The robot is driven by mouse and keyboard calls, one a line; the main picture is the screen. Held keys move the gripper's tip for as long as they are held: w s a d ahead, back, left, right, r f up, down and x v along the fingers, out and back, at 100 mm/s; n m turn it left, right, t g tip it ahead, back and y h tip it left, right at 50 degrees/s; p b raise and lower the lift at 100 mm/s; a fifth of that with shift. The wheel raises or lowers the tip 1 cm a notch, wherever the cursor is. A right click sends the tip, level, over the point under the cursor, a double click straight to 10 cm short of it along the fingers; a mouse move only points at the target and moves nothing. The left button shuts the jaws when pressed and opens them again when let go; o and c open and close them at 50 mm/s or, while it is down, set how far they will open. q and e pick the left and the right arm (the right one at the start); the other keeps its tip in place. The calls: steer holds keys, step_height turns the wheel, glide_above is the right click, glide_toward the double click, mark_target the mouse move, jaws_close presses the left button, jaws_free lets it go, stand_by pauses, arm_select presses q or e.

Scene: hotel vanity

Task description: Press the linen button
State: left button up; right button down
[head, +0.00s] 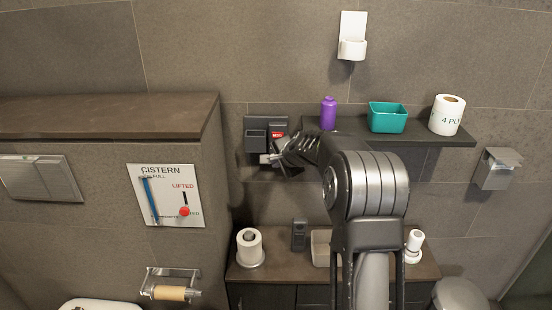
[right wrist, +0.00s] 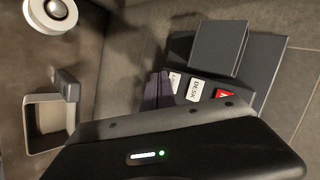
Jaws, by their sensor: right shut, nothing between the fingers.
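A dark wall phone panel (head: 283,122) hangs on the tiled wall, left of the shelf. It carries a red button (head: 277,135). In the right wrist view the panel (right wrist: 265,62) shows a row of small buttons: the red button (right wrist: 224,93), a white button marked DESK (right wrist: 195,90), and another white button (right wrist: 174,82) whose label I cannot read fully. I cannot tell for sure that this one is the linen button. My right gripper (head: 266,158) is shut and empty, close in front of the panel's lower part. Whether it touches a button is hidden.
A shelf (head: 420,139) right of the panel holds a purple bottle (head: 328,113), a teal bin (head: 387,117) and a paper roll (head: 447,115). A counter (head: 285,272) lies below. A cistern sign (head: 166,180) is on the boxed wall at left.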

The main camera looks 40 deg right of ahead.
steer(key=shift+w, duration=0.1)
stand_by(0.6)
steer(key=shift+w+d, duration=0.25)
steer(key=shift+d, duration=0.05)
steer(key=shift+w, duration=0.15)
stand_by(0.5)
steer(key=shift+s+a, duration=0.3)
steer(key=shift+s, duration=0.2)
steer(key=s+a+p, duration=0.1)
steer(key=s+a, duration=0.2)
steer(key=s, duration=0.1)
steer(key=shift+s+a, duration=0.35)
steer(key=shift+s, duration=0.05)
stand_by(0.5)
